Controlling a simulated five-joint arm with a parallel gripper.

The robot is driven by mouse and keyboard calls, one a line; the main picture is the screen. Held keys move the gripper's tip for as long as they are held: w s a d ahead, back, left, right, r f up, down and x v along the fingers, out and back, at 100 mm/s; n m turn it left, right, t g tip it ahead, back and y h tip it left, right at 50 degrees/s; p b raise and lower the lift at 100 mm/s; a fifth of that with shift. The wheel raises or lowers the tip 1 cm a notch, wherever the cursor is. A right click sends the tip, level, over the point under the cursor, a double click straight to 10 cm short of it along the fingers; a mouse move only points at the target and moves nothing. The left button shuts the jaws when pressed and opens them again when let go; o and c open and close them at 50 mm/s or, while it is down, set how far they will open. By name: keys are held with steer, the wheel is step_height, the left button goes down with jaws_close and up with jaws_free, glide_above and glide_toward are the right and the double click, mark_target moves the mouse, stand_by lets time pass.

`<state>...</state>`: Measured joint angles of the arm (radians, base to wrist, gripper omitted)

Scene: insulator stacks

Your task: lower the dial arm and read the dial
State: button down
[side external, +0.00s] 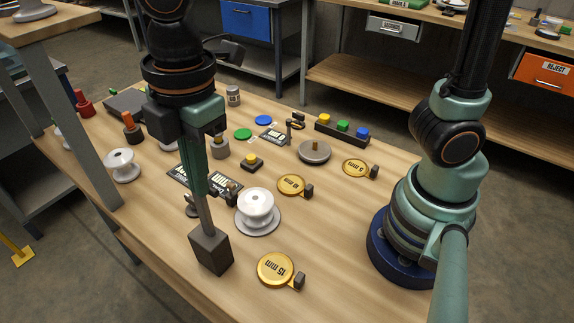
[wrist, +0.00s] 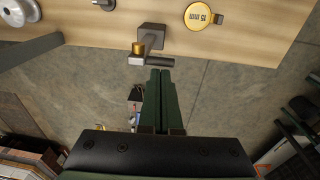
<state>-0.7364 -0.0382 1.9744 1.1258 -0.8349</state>
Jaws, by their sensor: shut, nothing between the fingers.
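A grey post on a dark square block (side external: 211,252) stands at the table's front edge; the block also shows in the wrist view (wrist: 151,33). In the wrist view a dark bar (wrist: 152,61) with a brass knob (wrist: 138,48) sits at the post's top, just beyond my fingertips. I cannot tell whether this bar is the dial arm, and no dial reading is legible. My gripper (side external: 205,192) points down over the post, its green fingers overlapping the post in the side view. In the wrist view (wrist: 161,73) the fingers are together and empty.
A white insulator (side external: 257,205) on a round plate stands right of the post. Gold discs (side external: 275,269) (side external: 292,184) (side external: 355,167) lie to the right. Table is clear at front right.

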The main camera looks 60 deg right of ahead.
step_height(320, 180, up, 11)
steer(key=a, duration=0.1)
steer(key=a+f+g+h, duration=0.1)
steer(key=a, duration=0.4)
steer(key=d+f, duration=0.5)
steer(key=f, duration=0.5)
steer(key=shift+f, duration=0.3)
steer(key=shift+w+d, duration=0.1)
steer(key=shift+d, duration=0.05)
steer(key=shift+d, duration=0.35)
